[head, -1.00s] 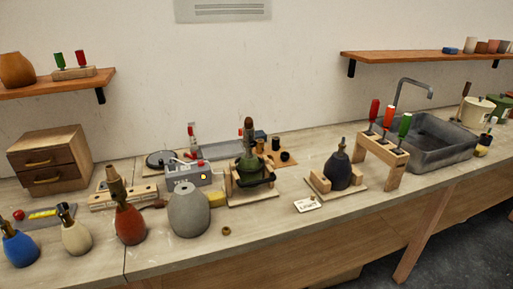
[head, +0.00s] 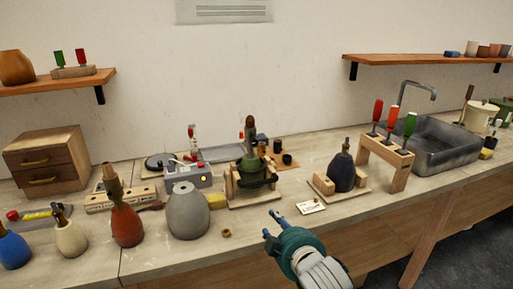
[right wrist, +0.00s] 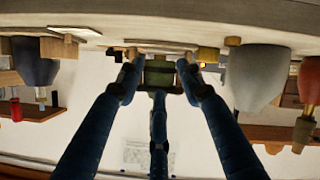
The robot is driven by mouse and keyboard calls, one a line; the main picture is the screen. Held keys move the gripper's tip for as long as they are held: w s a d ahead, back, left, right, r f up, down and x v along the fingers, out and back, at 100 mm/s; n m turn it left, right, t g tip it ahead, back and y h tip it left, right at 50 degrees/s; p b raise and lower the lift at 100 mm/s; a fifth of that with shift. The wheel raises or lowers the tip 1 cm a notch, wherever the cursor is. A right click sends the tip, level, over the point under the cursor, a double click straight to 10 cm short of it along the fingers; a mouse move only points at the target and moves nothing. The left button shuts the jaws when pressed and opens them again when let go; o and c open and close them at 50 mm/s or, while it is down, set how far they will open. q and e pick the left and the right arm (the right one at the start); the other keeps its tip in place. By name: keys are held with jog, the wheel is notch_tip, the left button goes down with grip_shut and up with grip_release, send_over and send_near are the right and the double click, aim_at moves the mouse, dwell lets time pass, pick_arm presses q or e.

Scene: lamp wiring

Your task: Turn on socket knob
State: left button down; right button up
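A green lamp base (head: 251,175) with a brown-topped socket (head: 250,128) stands upright in a wooden holder (head: 230,184) at the middle of the bench. A dark lamp base (head: 342,172) with a small socket (head: 346,146) stands in another holder to its right. No socket knob can be made out clearly. My right gripper (head: 271,226) is open and empty at the bench's front edge, below and in front of the green lamp. In the right wrist view, the gripper's (right wrist: 158,80) spread fingers frame the green base (right wrist: 158,72), apart from it. My left gripper is not in view.
A grey base (head: 188,212) and a red lamp (head: 127,226) stand left of the green lamp. A test box (head: 188,175) with a lit yellow light is behind. A small brass ring (head: 226,233) and a white card (head: 311,207) lie near the front edge.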

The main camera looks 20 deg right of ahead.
aim_at(255, 143)
jog(key=w+r+n+t, duration=0.15)
jog(key=w+r, duration=0.25)
jog(key=r, duration=0.4)
jog(key=w+r+n+t, duration=0.1)
jog(key=w+r+t, duration=0.25)
jog(key=r, duration=0.35)
jog(key=shift+g, duration=0.3)
jog(key=w+p, duration=0.1)
jog(key=w, duration=1)
jog(key=shift+d+r+p, duration=0.1)
jog(key=shift+r+p, duration=0.05)
jog(key=shift+p, duration=0.25)
grip_shut()
